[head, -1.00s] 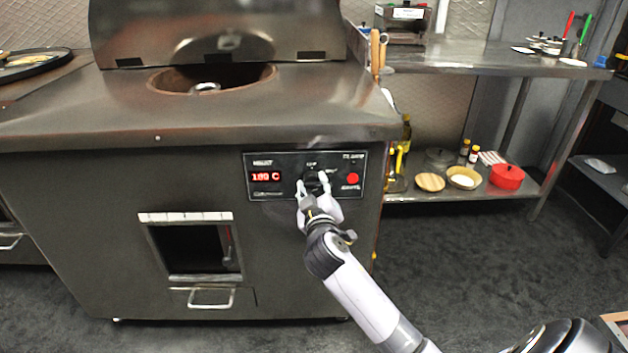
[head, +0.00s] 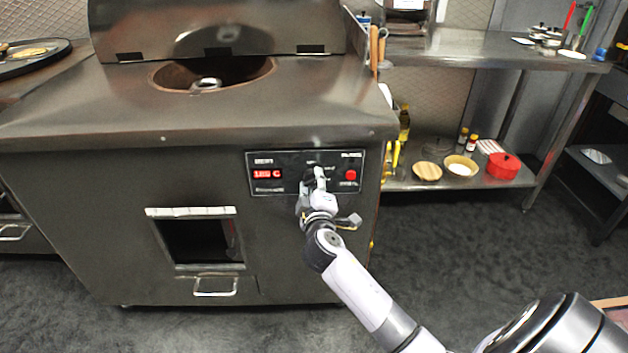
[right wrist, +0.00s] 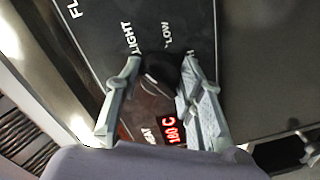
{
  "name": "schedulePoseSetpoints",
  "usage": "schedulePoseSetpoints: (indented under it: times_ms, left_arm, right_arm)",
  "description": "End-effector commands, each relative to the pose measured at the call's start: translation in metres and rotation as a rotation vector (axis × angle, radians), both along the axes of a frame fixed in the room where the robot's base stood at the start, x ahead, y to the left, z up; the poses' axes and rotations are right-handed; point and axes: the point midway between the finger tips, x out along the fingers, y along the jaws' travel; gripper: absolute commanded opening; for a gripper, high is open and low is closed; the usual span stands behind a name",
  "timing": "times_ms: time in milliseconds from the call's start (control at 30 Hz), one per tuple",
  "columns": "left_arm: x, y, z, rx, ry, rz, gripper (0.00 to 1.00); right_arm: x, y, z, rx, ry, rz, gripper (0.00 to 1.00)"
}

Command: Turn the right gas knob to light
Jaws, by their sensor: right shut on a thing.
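The black gas knob (right wrist: 160,72) sits on the dark control panel (head: 285,163) on the tandoor's front. In the head view the knob is mostly hidden behind my right gripper (head: 312,180). In the right wrist view the two fingers of my right gripper (right wrist: 158,85) are on either side of the knob and shut on it. Labels reading LIGHT and LOW show around the knob. The wrist view is rolled relative to the panel text. My left gripper is not in view.
A red display (head: 267,174) is left of the knob and a red button (head: 351,175) is right of it. An oven opening (head: 200,241) is lower left. A steel shelf (head: 460,184) with bowls and a red pot (head: 503,167) stands at right.

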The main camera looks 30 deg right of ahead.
Motion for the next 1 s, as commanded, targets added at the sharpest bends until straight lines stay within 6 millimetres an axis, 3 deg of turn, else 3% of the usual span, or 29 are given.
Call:
schedulePoseSetpoints:
  times_ms: [533,567,833,1000]
  left_arm:
    - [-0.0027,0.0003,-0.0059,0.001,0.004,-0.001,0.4]
    - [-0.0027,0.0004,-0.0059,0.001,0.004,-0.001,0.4]
    - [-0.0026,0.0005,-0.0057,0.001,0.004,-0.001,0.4]
    - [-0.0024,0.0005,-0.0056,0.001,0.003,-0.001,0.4]
  right_arm:
    - [0.0001,0.0005,-0.0003,-0.013,0.008,0.001,0.07]
    - [0.0001,0.0005,-0.0003,-0.013,0.008,0.001,0.37]
    - [0.0,0.0003,-0.0001,-0.012,0.009,0.001,0.55]
    - [0.0001,0.0001,0.0,-0.013,0.008,0.0,0.55]
